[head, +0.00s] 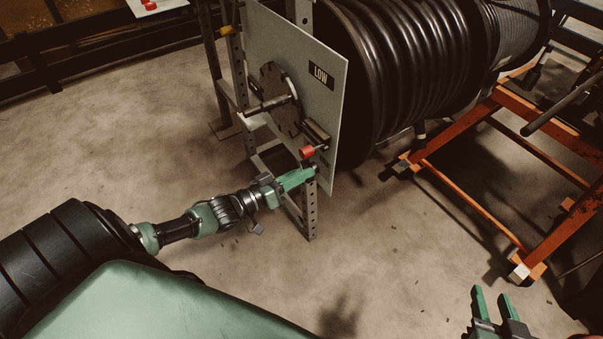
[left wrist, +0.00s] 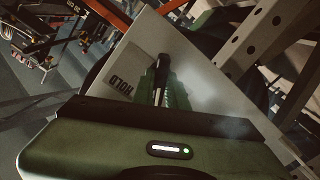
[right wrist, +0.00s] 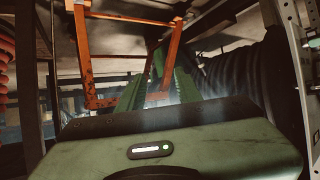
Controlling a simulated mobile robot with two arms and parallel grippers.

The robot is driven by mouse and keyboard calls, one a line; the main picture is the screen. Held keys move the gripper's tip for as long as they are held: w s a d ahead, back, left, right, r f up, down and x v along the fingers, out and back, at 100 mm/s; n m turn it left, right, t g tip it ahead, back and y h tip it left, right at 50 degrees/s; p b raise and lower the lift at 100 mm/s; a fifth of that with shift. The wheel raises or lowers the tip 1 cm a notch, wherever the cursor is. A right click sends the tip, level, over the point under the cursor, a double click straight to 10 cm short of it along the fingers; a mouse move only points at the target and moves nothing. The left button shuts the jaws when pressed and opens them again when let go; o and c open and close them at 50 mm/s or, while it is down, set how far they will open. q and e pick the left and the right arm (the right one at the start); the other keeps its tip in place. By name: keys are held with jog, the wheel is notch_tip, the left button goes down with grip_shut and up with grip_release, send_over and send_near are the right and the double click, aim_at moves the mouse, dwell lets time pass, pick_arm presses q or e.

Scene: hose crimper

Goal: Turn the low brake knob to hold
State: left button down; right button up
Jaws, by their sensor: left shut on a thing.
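The grey panel (head: 325,110) with a LOW label (head: 321,75) stands upright in front of the hose reel. My left gripper (head: 310,173) is at the panel's lower right part, just below a red knob (head: 306,152). In the left wrist view, its green fingers (left wrist: 165,92) are shut on a black knob (left wrist: 162,66). A HOLD label (left wrist: 121,82) is on the panel beside that knob. The fingers hide part of the knob, and its exact setting is unclear. My right gripper (head: 492,303) is open and empty, low at the right, away from the panel.
A dark disc with a handle (head: 272,105) is on the panel's left part. A perforated metal post (head: 310,212) supports the panel. The black hose reel (head: 400,70) is behind it. An orange frame (head: 470,205) stands at the right. The floor (head: 400,270) between is clear.

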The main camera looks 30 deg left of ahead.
jog(key=shift+s, duration=0.1)
pick_arm(q)
jog(key=m+p, duration=0.4)
jog(key=m, duration=0.7)
jog(key=shift+m, duration=0.3)
pick_arm(e)
jog(key=s+d+f+g+h, duration=0.1)
jog(key=s+d+f+g, duration=0.1)
jog(key=s, duration=0.5)
jog(key=s+d+f+g+h, duration=0.1)
jog(key=s+d+f+g, duration=0.1)
jog(key=s+f+g, duration=0.3)
jog(key=shift+s+d+g, duration=0.4)
jog(key=shift+s+g, duration=0.3)
jog(key=shift+s, duration=0.25)
pick_arm(q)
jog(key=shift+m, duration=0.3)
pick_arm(e)
jog(key=shift+r, duration=0.1)
pick_arm(q)
jog(key=c, duration=1.4)
grip_release()
jog(key=shift+c, duration=0.2)
